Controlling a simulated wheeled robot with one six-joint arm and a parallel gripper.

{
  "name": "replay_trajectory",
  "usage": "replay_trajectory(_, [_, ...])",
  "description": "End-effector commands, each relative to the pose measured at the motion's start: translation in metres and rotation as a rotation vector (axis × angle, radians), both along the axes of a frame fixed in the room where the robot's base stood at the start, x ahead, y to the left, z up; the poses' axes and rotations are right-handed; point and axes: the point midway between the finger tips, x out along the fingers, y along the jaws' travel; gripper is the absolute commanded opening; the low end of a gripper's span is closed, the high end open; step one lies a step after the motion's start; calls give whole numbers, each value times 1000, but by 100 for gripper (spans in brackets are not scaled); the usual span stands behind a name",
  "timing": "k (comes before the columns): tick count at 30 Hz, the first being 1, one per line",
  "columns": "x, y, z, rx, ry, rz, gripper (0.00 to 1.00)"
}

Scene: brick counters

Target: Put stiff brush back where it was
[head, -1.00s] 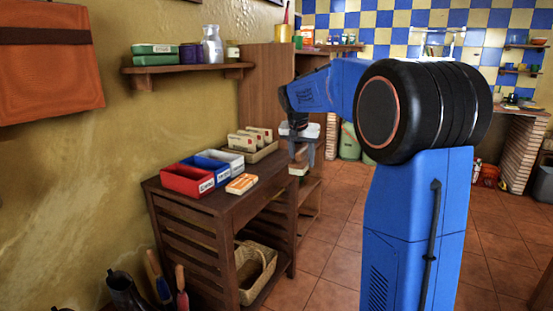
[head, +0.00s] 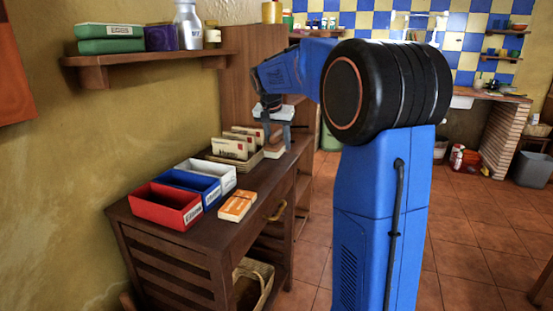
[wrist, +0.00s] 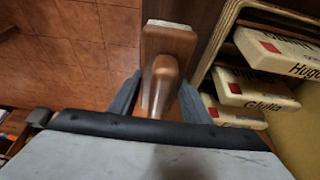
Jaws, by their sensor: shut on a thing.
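The stiff brush (wrist: 168,42), with a brown wooden back, a knob handle and a pale edge, is between my fingers in the wrist view. My gripper (wrist: 158,95) is shut on its handle. In the head view, my gripper (head: 277,138) points down with the brush (head: 275,152) below it, near the back right part of the dark wooden table (head: 190,238). The brush is beside the tray of packets. I cannot tell whether it touches the tabletop.
A tray (head: 251,160) holds several cream packets (head: 230,148). Red (head: 166,205), blue (head: 192,183) and white (head: 208,171) bins stand along the wall side. An orange-and-white box (head: 237,206) lies near the front edge. A wall shelf (head: 150,61) is above. Tiled floor is open at right.

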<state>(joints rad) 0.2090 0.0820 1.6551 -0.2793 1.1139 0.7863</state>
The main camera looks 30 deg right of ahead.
Motion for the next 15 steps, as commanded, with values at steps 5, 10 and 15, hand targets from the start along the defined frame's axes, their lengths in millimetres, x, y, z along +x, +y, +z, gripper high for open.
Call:
replay_trajectory(5, [0, 0, -20, 0, 2, 1, 23])
replay_trajectory(10, [0, 0, -30, 1, 1, 1, 23])
replay_trajectory(15, [0, 0, -53, 2, 3, 0, 23])
